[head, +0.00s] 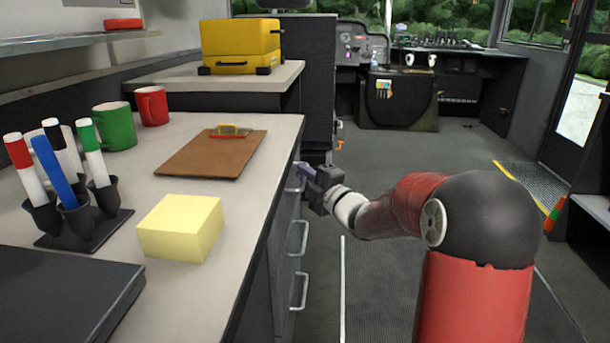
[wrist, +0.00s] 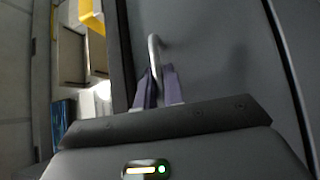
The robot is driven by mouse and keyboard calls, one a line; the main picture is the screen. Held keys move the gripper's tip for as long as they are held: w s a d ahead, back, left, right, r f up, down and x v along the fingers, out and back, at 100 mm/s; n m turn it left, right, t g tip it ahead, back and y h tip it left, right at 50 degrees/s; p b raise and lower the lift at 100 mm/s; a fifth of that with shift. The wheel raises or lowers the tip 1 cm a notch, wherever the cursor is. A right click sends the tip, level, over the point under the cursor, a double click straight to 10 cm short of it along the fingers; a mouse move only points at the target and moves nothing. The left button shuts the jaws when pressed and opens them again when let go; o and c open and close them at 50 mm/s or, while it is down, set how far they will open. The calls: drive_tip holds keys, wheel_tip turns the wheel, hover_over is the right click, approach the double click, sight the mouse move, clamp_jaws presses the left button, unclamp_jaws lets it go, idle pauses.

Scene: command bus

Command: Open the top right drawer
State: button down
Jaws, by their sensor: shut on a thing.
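A dark grey drawer cabinet stands under the counter, with metal bar handles stacked on its side in the head view. The top handle (head: 295,182) is partly hidden behind my gripper (head: 304,170), which reaches it from the aisle. In the wrist view the silver top handle (wrist: 153,50) runs between the purple fingertips of my gripper (wrist: 158,88), which are shut on it. The grey drawer front (wrist: 205,55) fills the middle of that view. The drawer front looks flush with the cabinet, though the head view shows it at a steep angle.
Lower handles (head: 299,238) and (head: 299,291) sit below. On the counter (head: 255,215) are a yellow block (head: 180,228), clipboard (head: 212,155), red mug (head: 152,106), green mug (head: 115,126) and marker holder (head: 85,230). The aisle floor (head: 400,270) right of the cabinet is clear beside my arm.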

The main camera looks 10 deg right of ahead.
drive_tip(key=s+d+b, duration=0.1)
drive_tip(key=s+d, duration=0.2)
drive_tip(key=d, duration=0.7)
drive_tip(key=s+d+b, duration=0.1)
drive_tip(key=s+d, duration=0.2)
drive_tip(key=d, duration=0.7)
drive_tip(key=s+d+b, duration=0.2)
drive_tip(key=s+d, duration=0.1)
drive_tip(key=d, duration=0.7)
drive_tip(key=shift+s, duration=0.4)
drive_tip(key=shift+f, duration=0.1)
drive_tip(key=c, duration=1.5)
unclamp_jaws()
drive_tip(key=v, duration=0.8)
drive_tip(key=shift+w, duration=0.1)
